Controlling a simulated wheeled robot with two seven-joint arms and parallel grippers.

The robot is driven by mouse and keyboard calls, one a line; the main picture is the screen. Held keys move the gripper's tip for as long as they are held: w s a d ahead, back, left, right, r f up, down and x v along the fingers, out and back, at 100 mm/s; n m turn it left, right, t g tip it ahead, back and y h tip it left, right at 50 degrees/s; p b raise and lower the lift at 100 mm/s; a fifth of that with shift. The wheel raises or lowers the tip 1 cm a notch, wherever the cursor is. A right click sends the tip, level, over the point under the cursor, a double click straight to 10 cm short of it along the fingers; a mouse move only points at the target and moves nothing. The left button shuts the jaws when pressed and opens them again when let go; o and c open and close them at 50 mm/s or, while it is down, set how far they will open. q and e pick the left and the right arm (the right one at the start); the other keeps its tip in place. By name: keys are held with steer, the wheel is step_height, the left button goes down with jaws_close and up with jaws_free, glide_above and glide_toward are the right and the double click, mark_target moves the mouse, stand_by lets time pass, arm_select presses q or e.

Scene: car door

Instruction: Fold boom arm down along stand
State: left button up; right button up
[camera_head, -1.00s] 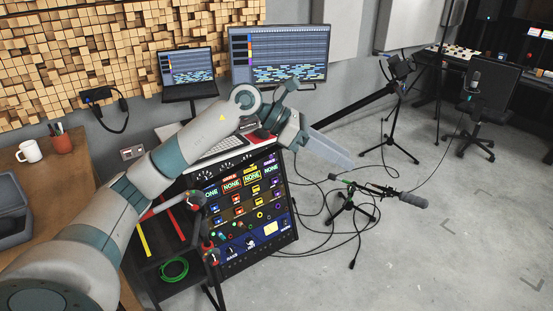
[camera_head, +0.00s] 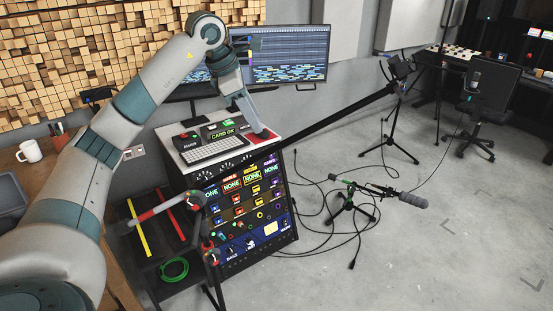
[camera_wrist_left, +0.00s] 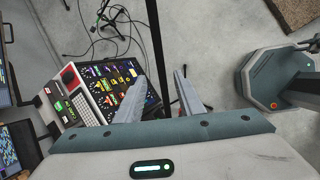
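A lower stand (camera_head: 350,203) carries a short bar with a green part and a grey-tipped microphone (camera_head: 412,200). My left gripper (camera_head: 252,117) is above the rack's right top edge. In the left wrist view, my left gripper (camera_wrist_left: 163,98) has its fingers apart with nothing clasped. My right gripper is not seen.
The equipment rack (camera_head: 250,215) has a keyboard (camera_head: 213,150) on top. Monitors (camera_head: 290,52) stand behind it. Cables (camera_head: 325,240) lie across the floor around the low stand. An office chair (camera_head: 490,95) is at the right. The right foreground floor is clear.

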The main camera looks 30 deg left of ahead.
arm_select(q)
steer(key=p+x, duration=0.5)
steer(key=x, duration=1.2)
steer(key=shift+w+f, duration=0.1)
steer(key=shift+f, duration=0.05)
jaws_close()
